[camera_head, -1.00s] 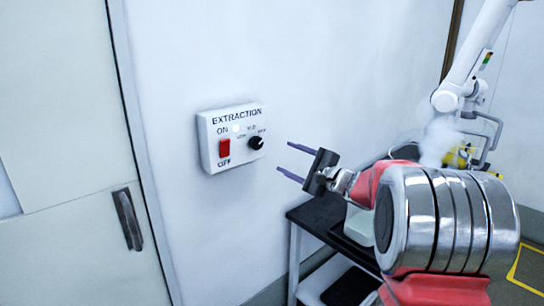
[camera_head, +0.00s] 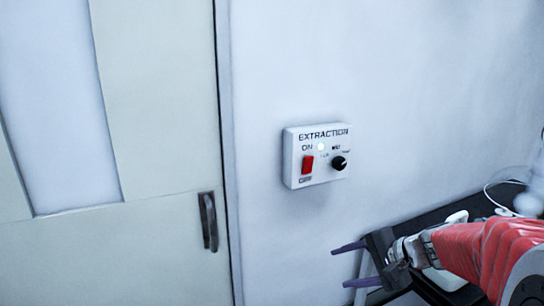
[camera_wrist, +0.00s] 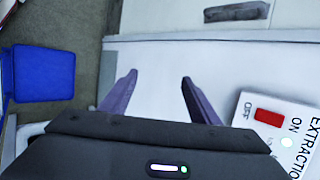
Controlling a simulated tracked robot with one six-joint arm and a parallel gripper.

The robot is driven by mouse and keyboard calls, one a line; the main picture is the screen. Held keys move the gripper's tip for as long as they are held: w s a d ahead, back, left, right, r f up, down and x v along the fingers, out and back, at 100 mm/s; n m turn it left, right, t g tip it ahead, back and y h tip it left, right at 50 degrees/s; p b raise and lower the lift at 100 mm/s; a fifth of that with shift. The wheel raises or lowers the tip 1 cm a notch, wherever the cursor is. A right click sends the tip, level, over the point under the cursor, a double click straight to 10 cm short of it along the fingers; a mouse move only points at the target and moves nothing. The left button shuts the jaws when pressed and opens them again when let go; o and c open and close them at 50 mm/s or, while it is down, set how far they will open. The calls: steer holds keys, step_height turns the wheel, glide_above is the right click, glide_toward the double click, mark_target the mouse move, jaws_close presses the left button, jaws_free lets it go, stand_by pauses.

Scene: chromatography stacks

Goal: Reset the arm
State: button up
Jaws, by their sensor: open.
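My gripper (camera_head: 346,265) is at the lower right in the head view, its two purple fingers pointing left, apart and empty. In the wrist view my gripper (camera_wrist: 156,82) shows the same spread fingers with nothing between them. My red arm (camera_head: 480,250) reaches in from the right edge. The white EXTRACTION box (camera_head: 317,155) is on the wall above my gripper, apart from it. It has a red switch (camera_head: 308,165), a black knob (camera_head: 339,163) and a lit white lamp. The box also shows at the right in the wrist view (camera_wrist: 268,98).
A door with a dark handle (camera_head: 208,222) stands to the left of the box. A dark-topped bench (camera_head: 432,217) is behind my arm at the right. A blue bin (camera_wrist: 42,73) is on the floor in the wrist view. The wall around the box is clear.

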steer(key=s+a+r+n+h, duration=0.1)
steer(key=s+n+h, duration=0.2)
steer(key=s, duration=0.9)
steer(key=s+a+r+n+g+h, duration=0.1)
steer(key=s+n+h, duration=0.3)
steer(key=s+n, duration=0.4)
steer(key=shift+s+a+r, duration=0.5)
steer(key=shift+s+a, duration=0.2)
steer(key=shift+s, duration=1.9)
